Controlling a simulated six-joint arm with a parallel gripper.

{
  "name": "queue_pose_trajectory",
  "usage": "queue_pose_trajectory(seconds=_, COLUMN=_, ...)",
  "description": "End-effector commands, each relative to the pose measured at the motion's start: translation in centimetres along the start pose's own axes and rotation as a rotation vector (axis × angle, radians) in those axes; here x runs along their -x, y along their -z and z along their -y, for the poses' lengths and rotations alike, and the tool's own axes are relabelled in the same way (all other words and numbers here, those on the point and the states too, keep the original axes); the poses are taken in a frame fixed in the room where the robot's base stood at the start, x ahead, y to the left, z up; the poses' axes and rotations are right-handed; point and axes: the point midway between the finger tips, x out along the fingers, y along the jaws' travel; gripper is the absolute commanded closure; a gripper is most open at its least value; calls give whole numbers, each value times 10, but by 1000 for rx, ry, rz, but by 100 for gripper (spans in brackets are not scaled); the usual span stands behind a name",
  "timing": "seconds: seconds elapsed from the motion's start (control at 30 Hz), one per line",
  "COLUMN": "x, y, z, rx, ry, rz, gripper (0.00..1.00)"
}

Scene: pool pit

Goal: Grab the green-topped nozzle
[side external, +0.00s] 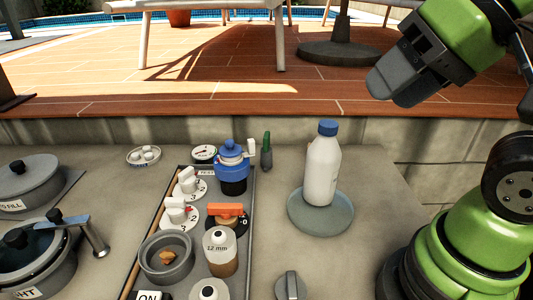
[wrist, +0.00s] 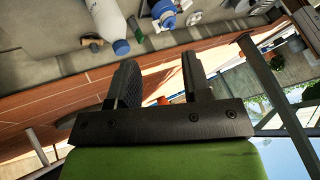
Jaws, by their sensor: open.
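The green-topped nozzle (side external: 267,152) stands upright on the grey counter, with a dark grey lower body and a narrow green top. It is just right of the blue-capped valve and left of the white bottle. In the wrist view a small green-topped piece (wrist: 134,29), likely the nozzle, shows near the top edge between the bottle and the blue valve. My gripper (side external: 393,86) is high at the upper right in the side view, well away from the nozzle. In the wrist view its two fingers (wrist: 158,66) are apart with nothing held between them.
A white bottle with a blue cap (side external: 321,170) stands in a round dish (side external: 345,212) between nozzle and arm. The blue valve (side external: 232,170) and several knobs crowd a tray (side external: 247,245) to the left. Lidded pots (side external: 30,180) are far left. A stone wall (side external: 90,130) rises behind.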

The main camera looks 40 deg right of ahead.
Motion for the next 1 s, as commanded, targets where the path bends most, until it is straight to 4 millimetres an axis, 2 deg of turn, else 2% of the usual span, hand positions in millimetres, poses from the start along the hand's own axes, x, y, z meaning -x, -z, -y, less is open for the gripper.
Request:
queue_pose_trajectory(seconds=0.17, x=-12, y=37, z=5, rx=-60, ry=-75, rz=37, gripper=55)
queue_pose_trajectory(seconds=0.27, x=-29, y=69, z=7, rx=-114, ry=-144, rz=59, gripper=55)
queue_pose_trajectory(seconds=0.47, x=-84, y=127, z=4, rx=-219, ry=-286, rz=82, gripper=55)
queue_pose_trajectory(seconds=0.6, x=-134, y=158, z=-5, rx=-285, ry=-386, rz=83, gripper=55)
queue_pose_trajectory(seconds=0.8, x=-212, y=181, z=-26, rx=-367, ry=-515, rz=63, gripper=55)
queue_pose_trajectory(seconds=0.9, x=-243, y=184, z=-37, rx=-398, ry=-561, rz=47, gripper=55)
queue_pose_trajectory(seconds=1.0, x=-263, y=185, z=-45, rx=-415, ry=-591, rz=35, gripper=55)
